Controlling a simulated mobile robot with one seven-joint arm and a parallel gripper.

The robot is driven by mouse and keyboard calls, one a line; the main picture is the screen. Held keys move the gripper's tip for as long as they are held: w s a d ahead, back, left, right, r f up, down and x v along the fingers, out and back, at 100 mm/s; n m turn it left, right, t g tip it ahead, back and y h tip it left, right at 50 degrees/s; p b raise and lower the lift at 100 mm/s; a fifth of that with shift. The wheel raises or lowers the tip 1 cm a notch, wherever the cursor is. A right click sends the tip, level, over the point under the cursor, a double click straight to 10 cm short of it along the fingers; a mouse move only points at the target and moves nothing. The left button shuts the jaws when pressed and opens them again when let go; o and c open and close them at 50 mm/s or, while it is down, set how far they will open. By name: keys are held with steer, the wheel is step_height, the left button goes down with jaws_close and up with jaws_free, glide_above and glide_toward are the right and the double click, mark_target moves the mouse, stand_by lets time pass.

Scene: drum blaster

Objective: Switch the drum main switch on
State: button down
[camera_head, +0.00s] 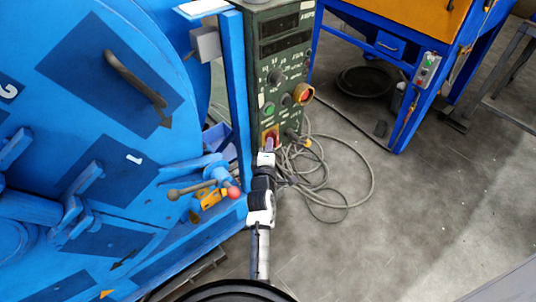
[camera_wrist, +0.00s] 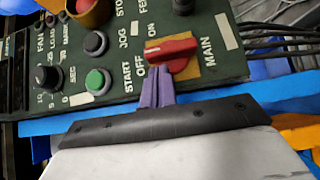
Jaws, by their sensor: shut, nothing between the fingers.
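The drum main switch is a red rotary knob (camera_wrist: 172,50) on a yellow plate, by the labels MAIN, OFF and ON on the dark green control panel (camera_head: 285,55). Its handle lies nearly level across the wrist picture. In the head view the switch (camera_head: 269,132) sits low on the panel, partly hidden by my gripper (camera_head: 267,145). My gripper's purple fingers (camera_wrist: 154,78) are shut together and empty. Their tips are right at the left end of the knob in the wrist view. I cannot tell whether they touch it.
A green start button (camera_wrist: 97,82) and a black jog knob (camera_wrist: 95,43) are close by on the panel.

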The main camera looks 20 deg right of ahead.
steer(key=shift+w+d, duration=0.2)
steer(key=shift+w, duration=0.25)
steer(key=shift+r+p, duration=0.15)
steer(key=shift+p, duration=0.2)
steer(key=shift+r+p, duration=0.1)
steer(key=shift+p, duration=0.3)
steer(key=shift+m+g+p, duration=0.35)
steer(key=shift+m+g, duration=0.05)
